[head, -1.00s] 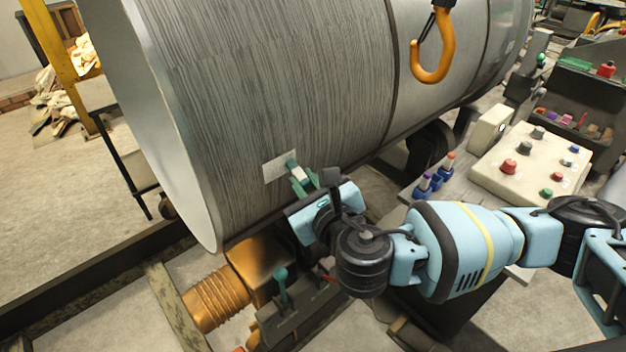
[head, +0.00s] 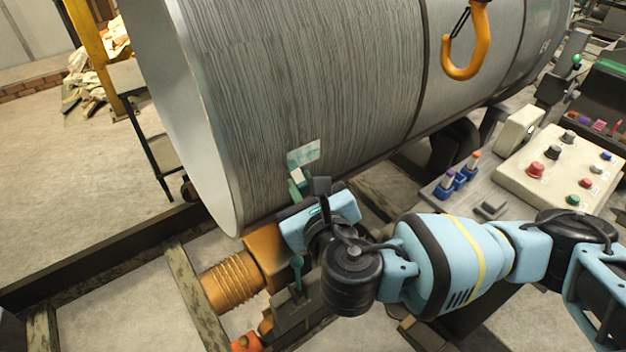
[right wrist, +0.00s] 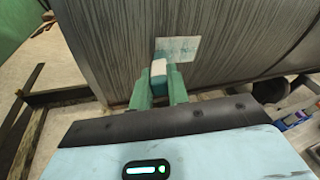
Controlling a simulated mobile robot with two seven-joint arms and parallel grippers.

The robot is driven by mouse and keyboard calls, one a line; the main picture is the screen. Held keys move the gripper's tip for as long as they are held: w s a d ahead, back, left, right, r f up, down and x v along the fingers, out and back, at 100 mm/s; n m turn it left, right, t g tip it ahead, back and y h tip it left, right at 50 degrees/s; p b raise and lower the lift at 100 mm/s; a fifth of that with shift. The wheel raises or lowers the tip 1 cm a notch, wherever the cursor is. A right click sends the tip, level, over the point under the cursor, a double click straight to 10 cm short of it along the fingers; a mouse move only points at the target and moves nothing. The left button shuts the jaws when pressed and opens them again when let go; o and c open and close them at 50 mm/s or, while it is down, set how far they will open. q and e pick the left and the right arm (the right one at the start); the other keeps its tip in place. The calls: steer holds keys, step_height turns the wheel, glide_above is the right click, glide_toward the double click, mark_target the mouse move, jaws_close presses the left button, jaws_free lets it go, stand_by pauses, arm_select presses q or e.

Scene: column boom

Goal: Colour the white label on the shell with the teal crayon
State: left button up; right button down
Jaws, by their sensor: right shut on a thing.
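The label (head: 308,152) is a small pale rectangle on the lower side of the grey shell (head: 300,70). It carries faint teal colouring and also shows in the right wrist view (right wrist: 182,47). My right gripper (head: 300,187) is shut on the teal crayon (head: 297,175), which has a white band (right wrist: 158,67). The crayon points at the lower left part of the label; its tip is at or very near the surface, and contact is hard to tell. The green fingers (right wrist: 158,88) hide part of the crayon. My left gripper is not in view.
An orange hook (head: 466,50) hangs in front of the shell. A control box (head: 550,170) with several knobs stands at the right, beside blue holders (head: 452,183).

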steer(key=shift+s+a, duration=0.4)
steer(key=shift+a, duration=0.15)
steer(key=shift+w+d+r, duration=0.3)
steer(key=shift+w+d, duration=0.35)
steer(key=shift+d, duration=0.25)
steer(key=shift+w+d+r, duration=0.25)
steer(key=shift+w+d, duration=0.4)
steer(key=shift+d, duration=0.25)
steer(key=shift+w+d, duration=0.65)
steer(key=shift+d, duration=0.25)
steer(key=shift+w+d, duration=0.6)
steer(key=shift+d, duration=0.25)
steer(key=shift+s+a, duration=0.65)
steer(key=shift+a, duration=0.25)
steer(key=shift+s+a, duration=0.6)
steer(key=shift+a, duration=0.3)
steer(key=shift+s+a, duration=0.1)
